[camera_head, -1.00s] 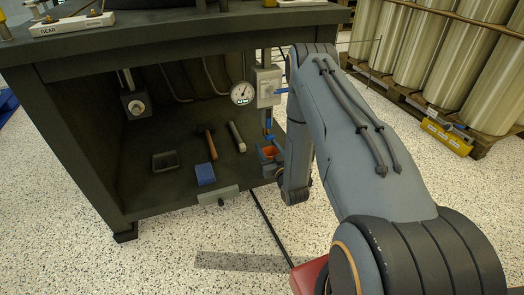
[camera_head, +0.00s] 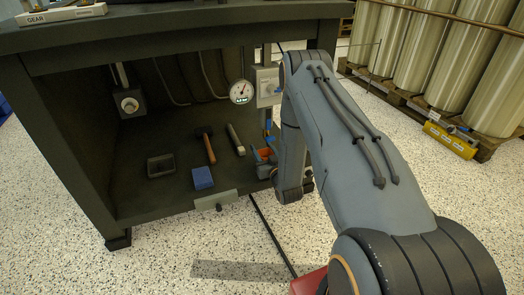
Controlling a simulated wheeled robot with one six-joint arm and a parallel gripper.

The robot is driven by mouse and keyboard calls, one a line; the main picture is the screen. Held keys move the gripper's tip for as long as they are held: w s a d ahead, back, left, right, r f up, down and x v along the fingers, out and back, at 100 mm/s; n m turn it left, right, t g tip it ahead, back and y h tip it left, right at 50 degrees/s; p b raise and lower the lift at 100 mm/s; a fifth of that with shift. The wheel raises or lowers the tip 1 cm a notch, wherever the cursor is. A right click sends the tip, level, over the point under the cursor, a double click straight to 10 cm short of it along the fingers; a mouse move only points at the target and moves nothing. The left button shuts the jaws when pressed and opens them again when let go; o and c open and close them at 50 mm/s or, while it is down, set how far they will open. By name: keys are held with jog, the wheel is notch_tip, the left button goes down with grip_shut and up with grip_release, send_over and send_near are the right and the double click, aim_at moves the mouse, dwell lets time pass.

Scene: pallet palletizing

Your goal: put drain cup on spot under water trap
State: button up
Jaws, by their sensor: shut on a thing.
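An orange drain cup (camera_head: 263,153) shows inside the cabinet at its right front, low over the floor. My gripper (camera_head: 261,163) is shut on it; the dark fingers and my wrist partly cover the cup. A grey-white regulator unit (camera_head: 266,87) hangs at the right of the cabinet. A blue-ended part (camera_head: 268,128), seemingly the water trap, is below it. The cup is below this part in the picture; how far apart they are in depth I cannot tell. The spot beneath is hidden by the cup, gripper and arm.
On the cabinet floor are a black open tray (camera_head: 161,166), a blue block (camera_head: 202,178), a hammer (camera_head: 207,148) and a pale cylinder (camera_head: 236,140). A round gauge (camera_head: 241,92) hangs left of the regulator. A dark cable (camera_head: 268,228) runs over the floor in front.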

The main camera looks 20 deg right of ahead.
jog(key=shift+f, duration=0.15)
jog(key=o, duration=1)
jog(key=shift+o, duration=0.2)
jog(key=shift+s+r, duration=0.15)
jog(key=shift+r, duration=0.05)
jog(key=s+p, duration=0.5)
jog(key=s, duration=0.6)
jog(key=shift+s, duration=0.4)
